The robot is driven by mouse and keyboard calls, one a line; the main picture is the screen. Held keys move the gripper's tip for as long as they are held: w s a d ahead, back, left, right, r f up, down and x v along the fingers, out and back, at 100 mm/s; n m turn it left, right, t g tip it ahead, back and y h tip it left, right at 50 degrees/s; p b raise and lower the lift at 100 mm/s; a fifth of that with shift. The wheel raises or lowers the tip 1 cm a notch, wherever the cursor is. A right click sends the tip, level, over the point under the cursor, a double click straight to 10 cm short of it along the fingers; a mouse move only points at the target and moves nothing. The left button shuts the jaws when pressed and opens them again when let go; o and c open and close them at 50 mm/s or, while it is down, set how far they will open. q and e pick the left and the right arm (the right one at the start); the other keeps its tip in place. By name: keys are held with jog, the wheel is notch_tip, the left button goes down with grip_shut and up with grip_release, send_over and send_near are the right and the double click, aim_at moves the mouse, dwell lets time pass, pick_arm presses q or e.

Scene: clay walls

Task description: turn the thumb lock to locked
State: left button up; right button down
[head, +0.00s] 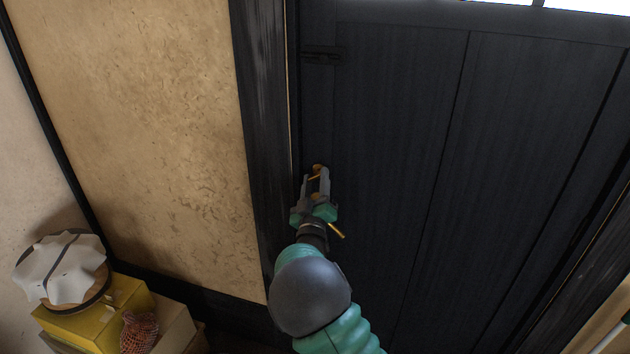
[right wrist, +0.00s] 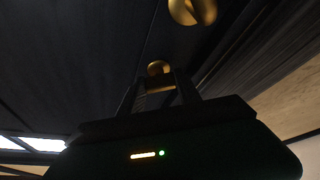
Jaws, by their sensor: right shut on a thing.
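The thumb lock (head: 318,167) is a small brass piece on the dark door, near the door's left edge. My right gripper (head: 317,177) reaches up to it and is shut on it. In the right wrist view the brass thumb lock (right wrist: 158,67) shows between the two dark fingertips (right wrist: 160,80). The fingers hide part of it, and I cannot tell which way its turn piece points. My left gripper is not in view.
A brass door handle (head: 337,231) shows beside my gripper, just below the lock; its round brass base shows in the right wrist view (right wrist: 193,10). The dark door frame (head: 265,130) stands close on the left. Yellow boxes (head: 85,325) with a cloth-covered basket (head: 62,268) sit lower left.

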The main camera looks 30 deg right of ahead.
dwell(0.3)
jog(key=m+b, duration=0.1)
jog(key=m+h+b, duration=0.1)
jog(key=m+b, duration=0.1)
jog(key=shift+w+a+f+h, duration=0.1)
jog(key=shift+a+f+h, duration=0.05)
jog(key=shift+f+h, duration=0.15)
jog(key=m+g+h+b, duration=0.1)
jog(key=m+b, duration=0.1)
jog(key=m, duration=0.1)
jog(key=shift+r, duration=0.1)
jog(key=shift+r+m+g+h+b, duration=0.15)
jog(key=shift+m+g+h+b, duration=0.6)
jog(key=shift+m, duration=0.95)
jog(key=c, duration=1.3)
grip_release()
jog(key=o, duration=0.5)
jog(key=shift+a+r, duration=0.1)
jog(key=shift+a, duration=0.05)
jog(key=shift+c, duration=0.2)
